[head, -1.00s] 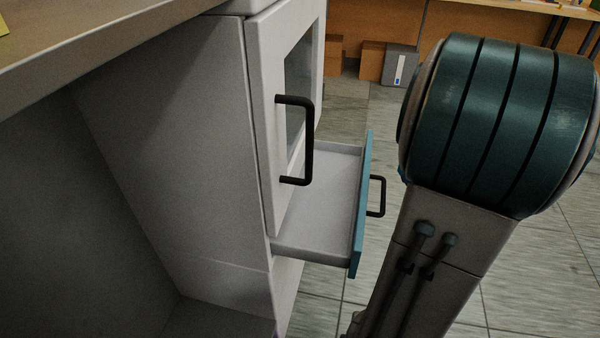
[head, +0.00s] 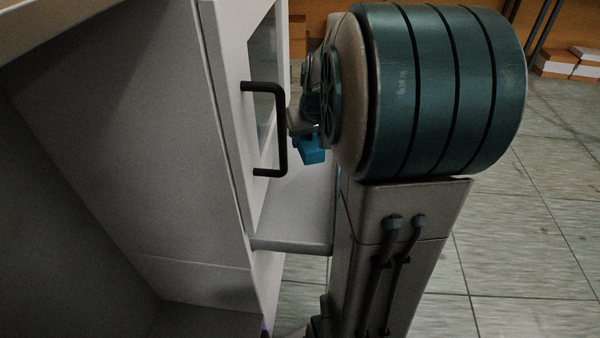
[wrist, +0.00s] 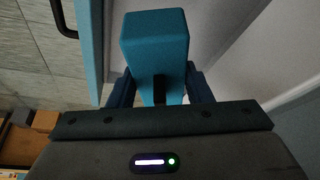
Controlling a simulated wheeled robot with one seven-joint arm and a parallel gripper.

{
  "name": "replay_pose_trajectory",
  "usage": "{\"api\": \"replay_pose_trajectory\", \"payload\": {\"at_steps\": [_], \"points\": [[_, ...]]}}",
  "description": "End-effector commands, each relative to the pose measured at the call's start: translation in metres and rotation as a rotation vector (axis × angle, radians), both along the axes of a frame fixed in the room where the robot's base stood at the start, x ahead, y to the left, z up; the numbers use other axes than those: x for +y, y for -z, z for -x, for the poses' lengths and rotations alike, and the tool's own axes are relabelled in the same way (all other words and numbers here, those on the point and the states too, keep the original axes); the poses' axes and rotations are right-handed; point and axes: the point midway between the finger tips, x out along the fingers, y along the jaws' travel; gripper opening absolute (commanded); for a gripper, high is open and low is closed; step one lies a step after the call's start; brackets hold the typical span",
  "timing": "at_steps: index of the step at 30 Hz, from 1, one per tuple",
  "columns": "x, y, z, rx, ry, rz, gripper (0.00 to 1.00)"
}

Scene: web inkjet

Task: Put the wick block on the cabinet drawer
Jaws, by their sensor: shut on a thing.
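The wick block is a teal block (wrist: 155,40) seen close up in the wrist view, clamped between the dark blue fingers of my gripper (wrist: 160,86). In the head view the blue block (head: 312,150) shows beside the cabinet door handle, above the open drawer. The cabinet drawer (head: 292,243) is pulled out, pale grey inside. Its teal front is hidden behind my arm in the head view, but the front edge (wrist: 91,50) shows in the wrist view. In the wrist view the block appears over the drawer's inside. Its exact height above the drawer floor cannot be told.
The white cabinet door (head: 225,120) with a black handle (head: 283,130) stands directly above and beside the drawer, close to my gripper. A worktop (head: 60,25) is at upper left. White-and-orange boxes (head: 570,62) lie far right. Tiled floor (head: 510,240) is open at right.

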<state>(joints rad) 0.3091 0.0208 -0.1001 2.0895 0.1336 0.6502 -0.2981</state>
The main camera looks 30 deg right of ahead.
Motion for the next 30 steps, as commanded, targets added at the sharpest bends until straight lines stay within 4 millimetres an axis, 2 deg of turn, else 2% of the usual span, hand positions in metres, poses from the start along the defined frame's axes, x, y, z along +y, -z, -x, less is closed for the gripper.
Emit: {"api": "replay_pose_trajectory", "payload": {"at_steps": [2,4,9,14,17,24,30], "points": [[0.014,0.001,-0.010,-0.001,-0.005,0.001,0.21],[0.014,0.018,-0.009,0.004,0.001,-0.001,0.21],[0.013,0.045,-0.009,0.003,0.000,-0.001,0.21],[0.013,0.055,-0.009,0.000,-0.001,0.000,0.21],[0.013,0.067,-0.009,0.002,0.000,0.000,0.21],[0.012,0.112,-0.008,0.003,0.000,-0.001,0.21],[0.016,0.116,-0.011,0.000,0.000,0.000,0.21]]}}
